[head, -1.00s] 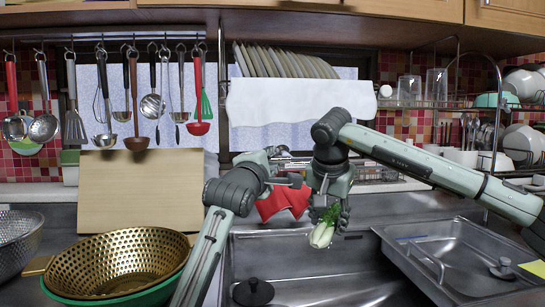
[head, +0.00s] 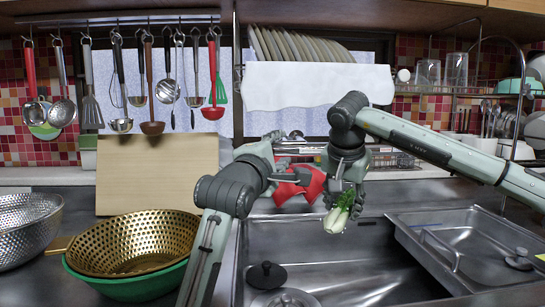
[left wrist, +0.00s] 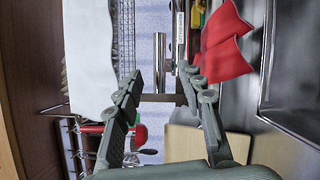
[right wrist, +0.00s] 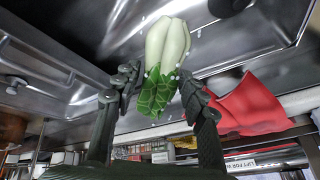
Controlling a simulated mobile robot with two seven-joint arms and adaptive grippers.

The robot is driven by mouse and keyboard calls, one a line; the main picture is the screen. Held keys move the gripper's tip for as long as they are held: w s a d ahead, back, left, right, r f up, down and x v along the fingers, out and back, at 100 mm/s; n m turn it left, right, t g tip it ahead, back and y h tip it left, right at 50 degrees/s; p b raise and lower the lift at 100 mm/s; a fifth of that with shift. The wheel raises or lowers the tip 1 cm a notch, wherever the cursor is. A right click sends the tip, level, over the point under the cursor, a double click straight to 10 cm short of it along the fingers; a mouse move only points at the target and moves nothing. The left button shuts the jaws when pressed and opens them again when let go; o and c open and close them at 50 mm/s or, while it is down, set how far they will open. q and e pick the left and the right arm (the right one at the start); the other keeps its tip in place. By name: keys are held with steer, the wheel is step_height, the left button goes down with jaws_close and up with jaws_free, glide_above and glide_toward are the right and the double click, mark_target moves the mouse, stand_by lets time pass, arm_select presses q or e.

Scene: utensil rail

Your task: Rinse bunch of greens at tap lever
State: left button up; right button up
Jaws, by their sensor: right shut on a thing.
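The bunch of greens (head: 339,219) has pale stalks and leafy tops. My right gripper (head: 345,199) is shut on its leafy end, with the stalks pointing down over the sink. The greens (right wrist: 168,45) show large in the right wrist view, with small white specks around them. A grey bar labelled "LIFT FOR W…" (right wrist: 262,160), apparently the tap lever, lies behind them; the rest of its label is cut off. My left gripper (head: 297,168) is open and empty behind the sink. In the left wrist view its fingers (left wrist: 160,86) are spread near a metal bar (left wrist: 181,42); contact is unclear.
A red cloth (head: 300,190) hangs beside the left gripper at the sink's back. The sink (head: 335,265) holds a dark stopper (head: 266,275). A metal tray (head: 475,240) is at right, a gold colander (head: 130,243) at left. A dish rack (head: 450,90) stands behind the right arm.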

arm_select(q)
steer(key=v, duration=0.5)
steer(key=shift+s+a, duration=0.15)
steer(key=shift+s, duration=0.2)
